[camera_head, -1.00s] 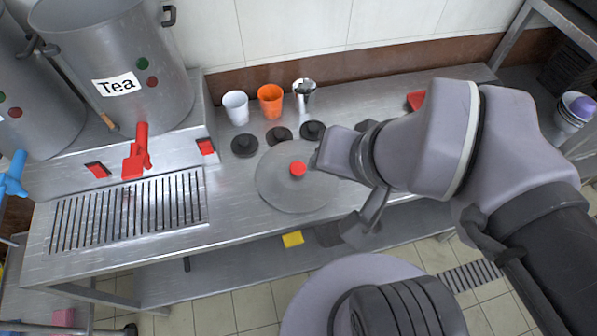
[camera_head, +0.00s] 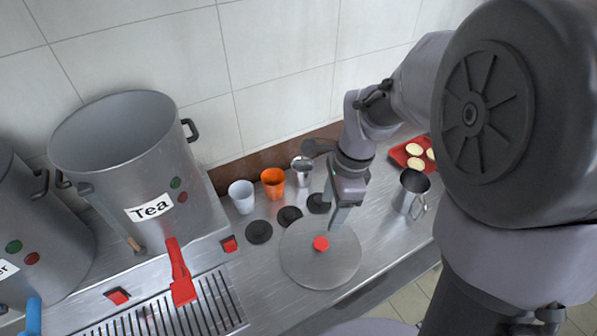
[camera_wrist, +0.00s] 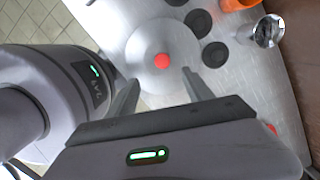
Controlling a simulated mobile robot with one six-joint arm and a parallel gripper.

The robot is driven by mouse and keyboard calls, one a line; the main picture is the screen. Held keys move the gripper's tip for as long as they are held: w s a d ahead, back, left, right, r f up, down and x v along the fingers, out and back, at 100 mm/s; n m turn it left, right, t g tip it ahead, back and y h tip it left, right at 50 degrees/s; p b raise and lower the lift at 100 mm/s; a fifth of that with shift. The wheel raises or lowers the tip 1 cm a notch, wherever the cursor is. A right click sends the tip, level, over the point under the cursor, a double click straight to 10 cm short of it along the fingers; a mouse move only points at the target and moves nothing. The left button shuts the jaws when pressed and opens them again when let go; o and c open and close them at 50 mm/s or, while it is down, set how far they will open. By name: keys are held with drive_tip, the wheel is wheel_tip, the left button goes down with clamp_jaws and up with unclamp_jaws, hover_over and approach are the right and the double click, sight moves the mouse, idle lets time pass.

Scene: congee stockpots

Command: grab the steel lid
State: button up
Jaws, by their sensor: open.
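The steel lid (camera_head: 318,270) is a flat round grey disc with a red knob (camera_head: 320,243) at its centre. It lies on the steel counter in the head view. My gripper (camera_head: 335,217) points down above the lid's far edge, just behind the knob in that view. In the wrist view the lid (camera_wrist: 150,35) is at the top centre, and its red knob (camera_wrist: 162,61) appears between the two finger tips. My gripper (camera_wrist: 160,79) is open and empty there, with the fingers spread. I cannot tell the exact height above the knob.
Black discs (camera_head: 259,232) lie behind the lid. A white cup (camera_head: 241,197), an orange cup (camera_head: 273,183) and a metal cup (camera_head: 302,171) stand along the wall. A metal jug (camera_head: 411,192) and a red tray (camera_head: 398,152) are to the right. The Tea stockpot (camera_head: 130,165) stands left.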

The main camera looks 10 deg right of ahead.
drive_tip(key=b, duration=0.4)
hover_over(321, 243)
wheel_tip(321, 243, down, 10)
drive_tip(key=shift+s+d+f, duration=0.1)
drive_tip(key=shift+s+f, duration=0.05)
wheel_tip(321, 243, down, 5)
drive_tip(key=b, duration=0.3)
drive_tip(key=shift+f, duration=0.15)
clamp_jaws()
